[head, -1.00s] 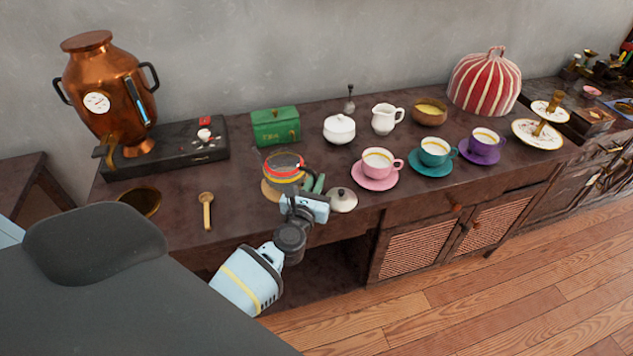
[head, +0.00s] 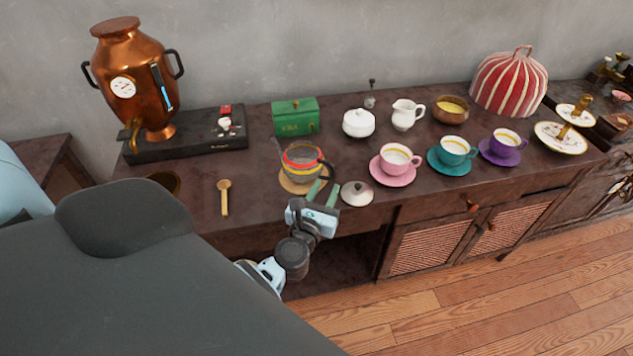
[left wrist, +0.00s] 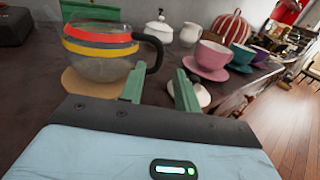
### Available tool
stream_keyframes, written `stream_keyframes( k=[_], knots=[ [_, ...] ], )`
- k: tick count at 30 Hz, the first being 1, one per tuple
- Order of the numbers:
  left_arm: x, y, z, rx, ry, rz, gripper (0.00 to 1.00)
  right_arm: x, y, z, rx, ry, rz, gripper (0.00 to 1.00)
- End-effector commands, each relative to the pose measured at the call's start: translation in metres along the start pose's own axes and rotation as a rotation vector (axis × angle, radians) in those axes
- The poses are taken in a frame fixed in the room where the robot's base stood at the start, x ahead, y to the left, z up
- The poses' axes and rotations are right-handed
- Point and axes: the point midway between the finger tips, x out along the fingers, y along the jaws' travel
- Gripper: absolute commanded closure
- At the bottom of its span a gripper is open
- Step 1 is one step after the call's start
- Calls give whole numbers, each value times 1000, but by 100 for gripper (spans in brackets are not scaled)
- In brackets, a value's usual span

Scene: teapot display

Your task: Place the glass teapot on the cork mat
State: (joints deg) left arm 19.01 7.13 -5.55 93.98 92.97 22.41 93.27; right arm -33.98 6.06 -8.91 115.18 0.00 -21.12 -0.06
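The glass teapot (head: 301,168) has red and yellow bands and a dark handle. It stands upright on the round cork mat (head: 288,184) near the counter's front. The wrist view shows the teapot (left wrist: 98,66) at upper left, with the mat (left wrist: 72,88) under it. My left gripper (head: 324,188) is in front of the handle, its green fingers apart with nothing held between them. In the wrist view the handle lies just beyond the fingertips (left wrist: 160,76), and no contact shows. My right gripper is not in view.
A white lid (head: 357,194) lies close right of my left gripper. Pink (head: 393,178), teal and purple cups on saucers stand farther right. A wooden spoon (head: 224,198) lies left of the mat. A green tea box (head: 295,118) and copper urn (head: 135,75) stand behind.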

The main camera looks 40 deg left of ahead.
Motion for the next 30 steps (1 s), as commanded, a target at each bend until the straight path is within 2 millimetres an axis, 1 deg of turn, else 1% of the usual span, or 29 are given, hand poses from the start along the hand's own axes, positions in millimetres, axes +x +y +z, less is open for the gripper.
stream_keyframes(
  k=[1, 3, 9, 15, 26, 29, 30],
  knots=[
    [-12, 0, -2, -2, 3, 1, 68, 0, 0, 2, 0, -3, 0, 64],
    [-24, 0, -2, -1, 4, 0, 68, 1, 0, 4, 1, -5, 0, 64],
    [-49, 0, -2, 0, 2, 0, 68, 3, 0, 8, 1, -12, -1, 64],
    [-57, 0, 0, 0, 0, 0, 68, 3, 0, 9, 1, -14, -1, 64],
    [-57, 0, 0, 2, 0, 0, 68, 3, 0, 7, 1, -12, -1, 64],
    [-63, -2, -3, 59, 1, -17, 68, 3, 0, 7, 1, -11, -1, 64],
    [-68, -4, -7, 118, 3, -34, 68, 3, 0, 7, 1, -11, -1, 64]
  ],
)
